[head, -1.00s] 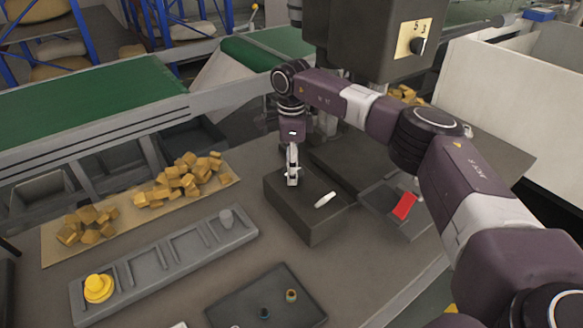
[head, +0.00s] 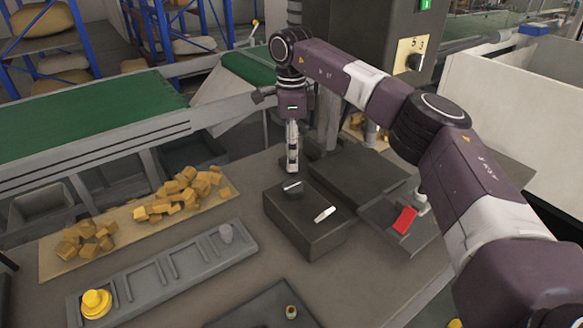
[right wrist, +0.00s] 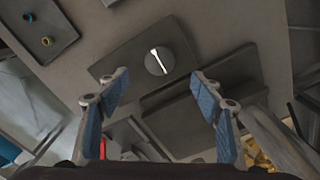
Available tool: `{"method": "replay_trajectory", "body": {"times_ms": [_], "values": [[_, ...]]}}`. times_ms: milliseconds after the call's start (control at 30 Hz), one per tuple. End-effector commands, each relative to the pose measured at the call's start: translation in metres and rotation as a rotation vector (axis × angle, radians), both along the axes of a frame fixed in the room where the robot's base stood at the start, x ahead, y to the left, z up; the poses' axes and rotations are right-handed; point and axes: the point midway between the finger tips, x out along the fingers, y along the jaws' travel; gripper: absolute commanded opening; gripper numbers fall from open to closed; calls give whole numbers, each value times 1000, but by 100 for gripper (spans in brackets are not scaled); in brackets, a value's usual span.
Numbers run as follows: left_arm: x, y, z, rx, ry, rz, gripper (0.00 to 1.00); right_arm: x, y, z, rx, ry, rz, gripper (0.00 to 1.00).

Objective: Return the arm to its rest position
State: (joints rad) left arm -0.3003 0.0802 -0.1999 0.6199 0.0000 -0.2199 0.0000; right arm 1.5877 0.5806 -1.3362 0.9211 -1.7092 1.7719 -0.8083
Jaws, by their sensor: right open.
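My right arm reaches in from the right in the head view. Its right gripper (head: 292,168) hangs pointing down just above and behind a dark box (head: 320,232). My left gripper is not in view.
A grey compartment tray (head: 170,275) with a yellow piece (head: 96,303) lies at the front left. Tan blocks (head: 180,193) lie on a board behind it. A red piece (head: 404,220) is right of the box. A dark machine column (head: 370,50) stands behind my arm.

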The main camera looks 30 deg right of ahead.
Motion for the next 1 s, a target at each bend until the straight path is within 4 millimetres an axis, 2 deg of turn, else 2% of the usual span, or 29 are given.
{"method": "replay_trajectory", "body": {"times_ms": [100,200,733,833,1000], "values": [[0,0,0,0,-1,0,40,1,0,13,0,-1,0,60],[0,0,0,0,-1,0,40,0,0,17,0,0,0,60],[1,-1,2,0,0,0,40,0,0,20,0,0,0,60],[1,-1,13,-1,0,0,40,0,0,31,0,0,0,60],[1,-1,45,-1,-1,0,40,0,0,63,0,0,0,60]]}}
